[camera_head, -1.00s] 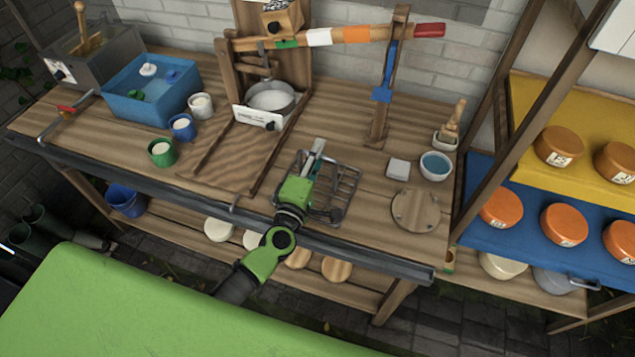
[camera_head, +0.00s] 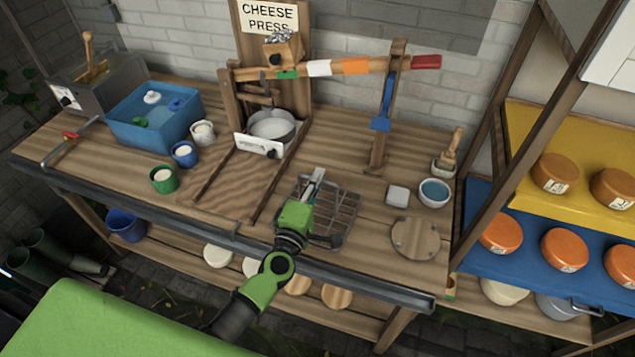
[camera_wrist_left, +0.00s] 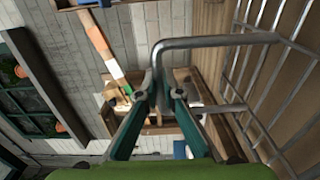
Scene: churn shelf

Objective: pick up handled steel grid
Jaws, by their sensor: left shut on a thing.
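The handled steel grid (camera_head: 345,207) is a grey wire rack at the front middle of the wooden bench. My left gripper (camera_head: 317,178) reaches over its left side and is shut on its handle. In the left wrist view, the bent steel handle (camera_wrist_left: 215,41) runs into the closed fingertips (camera_wrist_left: 160,88), and the grid's bars (camera_wrist_left: 262,80) stand at the right. My gripper hides part of the grid in the head view. I cannot tell whether the grid is clear of the bench top. My right gripper is not in view.
The cheese press with its pot (camera_head: 272,128) stands behind and left. A round wooden board (camera_head: 416,239), a white block (camera_head: 398,195) and a bowl (camera_head: 434,192) are on the right. Several cups and a blue basin (camera_head: 150,125) are on the left. Orange cheeses (camera_head: 499,233) fill the right shelf.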

